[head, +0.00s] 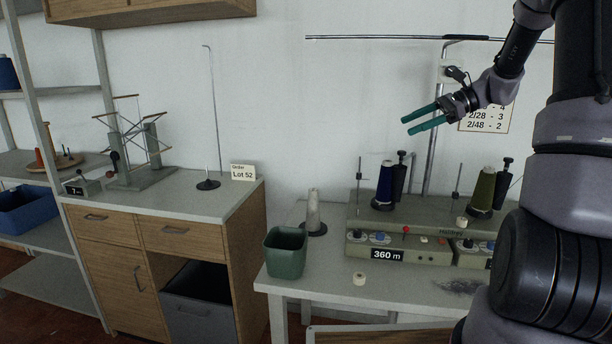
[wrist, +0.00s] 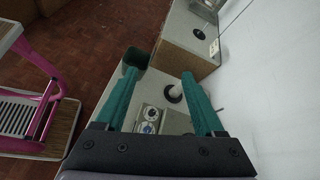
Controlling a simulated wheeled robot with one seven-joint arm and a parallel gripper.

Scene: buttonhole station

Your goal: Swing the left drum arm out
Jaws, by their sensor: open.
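A grey-green winding machine (head: 400,250) stands on the white table and carries two units. On its left unit a navy cone (head: 385,184) is upright, with a black-handled part (head: 399,182) close at its right, which looks like the left drum arm. The right unit has an olive cone (head: 483,190) with a similar black part (head: 502,184). My gripper (head: 407,126) is open and empty, up above the left unit, apart from it. In the wrist view my gripper (wrist: 158,73) shows spread fingers; the left drum arm cannot be made out there.
A green bin (head: 286,252) and a white cone (head: 314,212) stand left of the machine. A small cream piece (head: 360,279) lies in front. A wooden cabinet (head: 170,215) is further left. A thin upright pole (head: 432,130) rises behind the machine, near my gripper.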

